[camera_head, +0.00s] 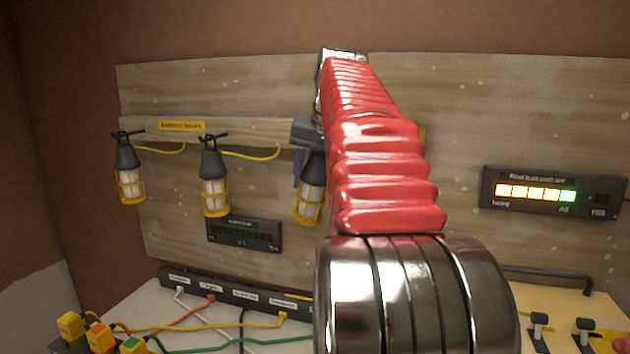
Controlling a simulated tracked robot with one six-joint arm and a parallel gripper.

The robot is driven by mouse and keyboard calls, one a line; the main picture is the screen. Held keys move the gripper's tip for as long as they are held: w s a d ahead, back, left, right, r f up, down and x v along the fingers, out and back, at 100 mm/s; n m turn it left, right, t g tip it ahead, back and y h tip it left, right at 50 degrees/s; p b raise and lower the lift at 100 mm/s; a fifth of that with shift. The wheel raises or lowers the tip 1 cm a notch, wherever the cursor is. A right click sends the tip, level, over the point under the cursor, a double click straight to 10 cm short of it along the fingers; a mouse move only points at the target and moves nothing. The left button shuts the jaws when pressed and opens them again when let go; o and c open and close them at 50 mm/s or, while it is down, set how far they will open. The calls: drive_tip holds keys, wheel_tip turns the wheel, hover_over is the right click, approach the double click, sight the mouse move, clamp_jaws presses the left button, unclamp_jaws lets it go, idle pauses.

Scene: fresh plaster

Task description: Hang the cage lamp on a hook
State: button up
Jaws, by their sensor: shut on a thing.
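Three cage lamps with dark tops and yellow cages show in the head view. The left lamp (130,182) and the middle lamp (214,192) hang from dark hooks on the wooden rail (250,132). The third lamp (311,198) is tilted slightly, just left of my red arm. My gripper (303,150) is shut on this lamp near its dark top, level with the rail. My arm hides much of the grip, and I cannot tell whether this lamp touches a hook.
A yellow label (182,126) is on the rail. A dark meter (244,234) is below the middle lamp. A lit indicator panel (553,192) is on the board at right. A socket strip (230,293) and several cables lie below. A yellow switch box (560,308) stands at lower right.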

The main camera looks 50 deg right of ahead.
drive_tip(key=o, duration=1.3)
drive_tip(key=shift+d+f, duration=0.3)
drive_tip(key=shift+f, duration=0.5)
drive_tip(key=shift+s, duration=0.1)
drive_tip(key=v, duration=1.5)
drive_tip(key=shift+w+a+r, duration=0.15)
drive_tip(key=shift+w+r, duration=0.1)
drive_tip(key=shift+w, duration=0.05)
